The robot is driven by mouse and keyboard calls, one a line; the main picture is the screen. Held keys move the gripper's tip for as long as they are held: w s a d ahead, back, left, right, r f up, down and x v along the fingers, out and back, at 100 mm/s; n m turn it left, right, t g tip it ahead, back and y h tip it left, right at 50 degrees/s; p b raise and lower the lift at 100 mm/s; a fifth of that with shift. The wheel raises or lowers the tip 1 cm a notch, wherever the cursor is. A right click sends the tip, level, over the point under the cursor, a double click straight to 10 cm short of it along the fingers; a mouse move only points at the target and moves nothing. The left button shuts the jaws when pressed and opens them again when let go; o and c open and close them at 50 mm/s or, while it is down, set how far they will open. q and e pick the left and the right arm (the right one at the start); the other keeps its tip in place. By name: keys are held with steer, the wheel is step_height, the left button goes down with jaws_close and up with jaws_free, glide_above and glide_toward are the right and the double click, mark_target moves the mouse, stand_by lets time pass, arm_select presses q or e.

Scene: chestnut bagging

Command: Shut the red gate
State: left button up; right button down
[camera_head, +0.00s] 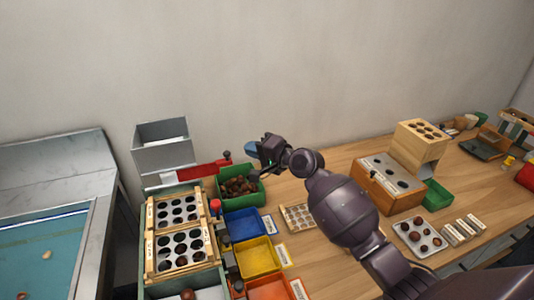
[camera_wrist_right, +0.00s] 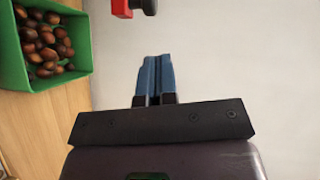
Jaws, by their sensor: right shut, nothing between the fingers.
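The red gate (camera_head: 203,170) is a flat red slide at the base of the grey hopper (camera_head: 163,147). It sticks out to the right of the hopper and carries a dark knob (camera_head: 227,156) near its right end. Its red end (camera_wrist_right: 121,8) and the knob (camera_wrist_right: 149,7) show at the top of the right wrist view. My right gripper (camera_head: 252,149) is just right of the knob, apart from it. Its blue fingers (camera_wrist_right: 155,60) are together with nothing between them. My left gripper is not in view.
A green bin of chestnuts (camera_head: 259,195) stands below my right gripper. Wooden sorting frames (camera_head: 150,235) with round holes stand in front of the hopper, beside blue (camera_head: 262,222) and yellow (camera_head: 238,259) bins. The wall is close behind.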

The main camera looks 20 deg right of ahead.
mark_target(205, 167)
arm_select(q)
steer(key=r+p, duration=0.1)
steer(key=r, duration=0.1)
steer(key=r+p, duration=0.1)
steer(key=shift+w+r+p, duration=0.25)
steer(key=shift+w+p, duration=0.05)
steer(key=shift+p, duration=0.05)
arm_select(e)
steer(key=a, duration=0.9)
steer(key=shift+w+f, duration=0.15)
steer(key=shift+f, duration=0.2)
steer(key=shift+a, duration=0.2)
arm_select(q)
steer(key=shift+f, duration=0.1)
